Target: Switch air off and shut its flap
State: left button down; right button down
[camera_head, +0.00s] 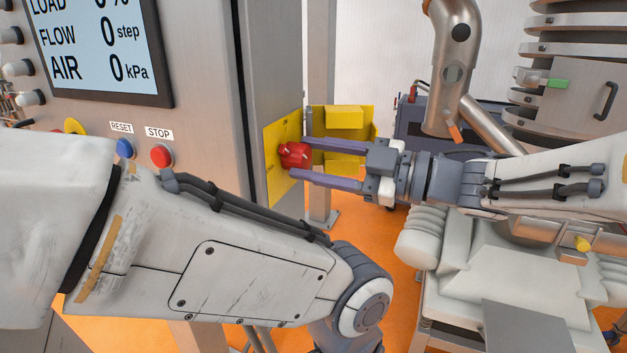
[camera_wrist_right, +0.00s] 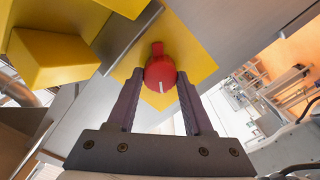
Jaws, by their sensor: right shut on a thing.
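A red rotary knob (camera_head: 293,155) sits on a yellow plate (camera_head: 276,185) on the side of the grey cabinet. A white mark shows on the knob in the right wrist view (camera_wrist_right: 160,74). My right gripper (camera_head: 301,158) reaches in from the right, with its purple fingers on either side of the knob, shut on it. The yellow flap (camera_head: 345,117), with a raised box shape, stands swung open beside the plate, behind the fingers. It also shows at the left of the right wrist view (camera_wrist_right: 52,60). My left gripper is out of view; only its arm shows.
The cabinet's screen (camera_head: 95,45) reads FLOW 0 step and AIR 0 kPa. A blue RESET button (camera_head: 125,148) and a red STOP button (camera_head: 161,156) sit below it. A metal post (camera_head: 320,60) stands behind the flap. Machinery fills the right side.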

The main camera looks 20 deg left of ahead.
jog(key=n+b, duration=0.1)
jog(key=b, duration=0.1)
jog(key=n+b, duration=0.4)
jog(key=shift+f, duration=0.25)
jog(key=shift+r+n+b, duration=0.15)
jog(key=shift+n+b, duration=1.1)
jog(key=shift+n, duration=0.25)
jog(key=shift+c, duration=1.5)
grip_release()
jog(key=d+b, duration=0.2)
jog(key=d, duration=0.8)
jog(key=shift+s+d, duration=0.25)
